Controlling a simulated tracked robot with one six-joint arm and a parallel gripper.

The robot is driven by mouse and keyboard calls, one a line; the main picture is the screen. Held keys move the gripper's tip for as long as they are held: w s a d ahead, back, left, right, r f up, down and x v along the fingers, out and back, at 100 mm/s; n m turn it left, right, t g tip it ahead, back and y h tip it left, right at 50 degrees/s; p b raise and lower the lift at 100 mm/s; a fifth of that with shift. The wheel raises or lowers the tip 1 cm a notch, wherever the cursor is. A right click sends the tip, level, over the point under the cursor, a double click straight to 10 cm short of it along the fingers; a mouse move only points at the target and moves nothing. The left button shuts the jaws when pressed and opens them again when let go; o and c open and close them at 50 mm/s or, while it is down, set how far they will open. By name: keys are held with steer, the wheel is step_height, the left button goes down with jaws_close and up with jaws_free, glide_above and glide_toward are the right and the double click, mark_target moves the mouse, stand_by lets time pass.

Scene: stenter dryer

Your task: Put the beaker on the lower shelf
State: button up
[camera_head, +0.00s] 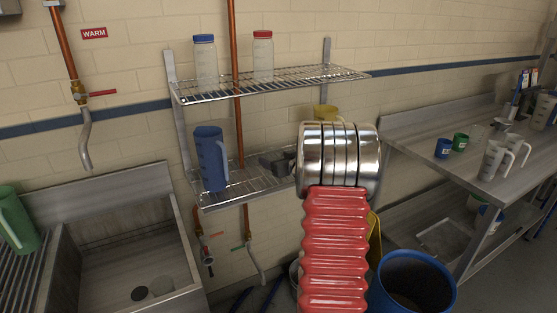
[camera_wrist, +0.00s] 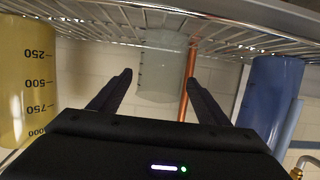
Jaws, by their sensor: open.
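A pale, see-through beaker (camera_wrist: 162,70) shows between and beyond the fingers of my gripper (camera_wrist: 160,62) in the wrist view, against the wire shelf. My gripper is open; no contact with the beaker can be made out. In the head view, my gripper (camera_head: 274,161) is a dark shape just over the lower shelf (camera_head: 245,188), right of a blue jug (camera_head: 211,160). I cannot make out the pale beaker there; my arm and gripper cover that part. The upper wire shelf (camera_head: 270,82) is above.
A yellow graduated vessel (camera_wrist: 20,85) is left in the wrist view, with the blue jug (camera_wrist: 268,100) at right. A copper pipe (camera_head: 235,60) runs behind the shelves. Jars with blue (camera_head: 205,62) and red (camera_head: 263,56) lids stand on the upper shelf.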

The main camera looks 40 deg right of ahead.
steer(key=v, duration=1.2)
stand_by(0.6)
steer(key=shift+w+a, duration=0.1)
steer(key=a+r+g+h, duration=0.15)
steer(key=a+r, duration=0.25)
steer(key=a, duration=0.5)
steer(key=a+r+g+h, duration=0.15)
steer(key=a+r, duration=0.25)
steer(key=a, duration=0.5)
steer(key=s+a+f+n+g+y, duration=0.1)
steer(key=s+a+f+g+y, duration=0.1)
steer(key=s+a, duration=0.8)
steer(key=s+a+f+n+g+y, duration=0.2)
steer(key=s+a+y, duration=0.3)
steer(key=s+a, duration=0.6)
steer(key=a+f+g, duration=0.1)
steer(key=a, duration=0.6)
steer(key=shift+a+f, duration=0.3)
steer(key=shift+f, duration=0.1)
steer(key=shift+c, duration=0.2)
